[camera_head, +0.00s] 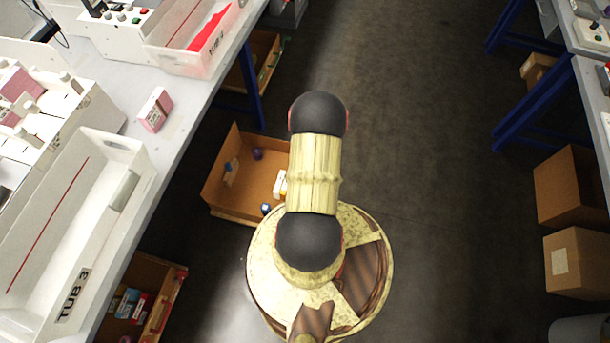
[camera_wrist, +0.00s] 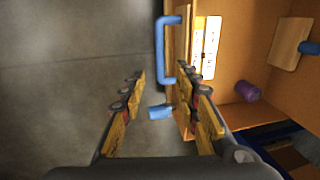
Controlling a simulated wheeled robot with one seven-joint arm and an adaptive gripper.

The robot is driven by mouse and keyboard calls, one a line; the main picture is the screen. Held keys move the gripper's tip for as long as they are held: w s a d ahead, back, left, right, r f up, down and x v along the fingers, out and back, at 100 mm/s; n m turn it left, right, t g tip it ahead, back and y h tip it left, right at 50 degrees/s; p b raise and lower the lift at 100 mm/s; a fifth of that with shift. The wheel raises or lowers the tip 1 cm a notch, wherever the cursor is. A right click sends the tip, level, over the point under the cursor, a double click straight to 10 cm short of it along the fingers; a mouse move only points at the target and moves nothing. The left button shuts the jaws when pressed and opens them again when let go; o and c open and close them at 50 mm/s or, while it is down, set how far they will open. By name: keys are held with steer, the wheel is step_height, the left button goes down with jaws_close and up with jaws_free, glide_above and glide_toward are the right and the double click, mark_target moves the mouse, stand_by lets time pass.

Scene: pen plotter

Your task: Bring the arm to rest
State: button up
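My arm (camera_head: 315,175) rises from my round base in the middle of the head view, its links lined up away from the camera. My gripper (camera_wrist: 160,72) shows in the wrist view with its two yellow and black fingers apart and nothing held between them. In the head view the gripper is hidden. A blue bar handle (camera_wrist: 161,50) on the edge of a wooden bin shows just beyond the fingertips. A small blue piece (camera_wrist: 160,112) shows between the fingers; I cannot tell how far below them it is.
An open brown bin (camera_head: 222,195) with small items stands left of my arm, under a white table (camera_head: 190,90) holding tubs (camera_head: 85,235). It also shows in the wrist view with a purple cylinder (camera_wrist: 247,91). Cardboard boxes (camera_head: 570,185) stand right. The floor (camera_head: 420,130) between is clear.

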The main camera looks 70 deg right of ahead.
stand_by(0.4)
steer(key=a+r+m+y, duration=0.1)
steer(key=a+r+y, duration=0.15)
steer(key=a, duration=0.85)
steer(key=w+a+r+n+g, duration=0.1)
steer(key=w+a+r+n, duration=0.2)
steer(key=r, duration=1.3)
steer(key=w+a+r+n+g, duration=0.1)
steer(key=w+a+r+n, duration=0.35)
steer(key=r, duration=1.15)
steer(key=w+a+r+g, duration=0.1)
steer(key=w+r, duration=0.5)
steer(key=r, duration=1)
steer(key=s+a+r+n+t+h, duration=0.1)
steer(key=a+r+n, duration=0.4)
steer(key=a+r, duration=0.8)
steer(key=s+a+r+n+t+h, duration=0.1)
steer(key=s+a+r+n+t, duration=0.2)
steer(key=a+r, duration=1)
step_height(320, 180, up, 6)
steer(key=shift+a+f+n+t+h, duration=0.15)
steer(key=shift+a+n+t+h, duration=0.2)
steer(key=shift+n+t, duration=0.9)
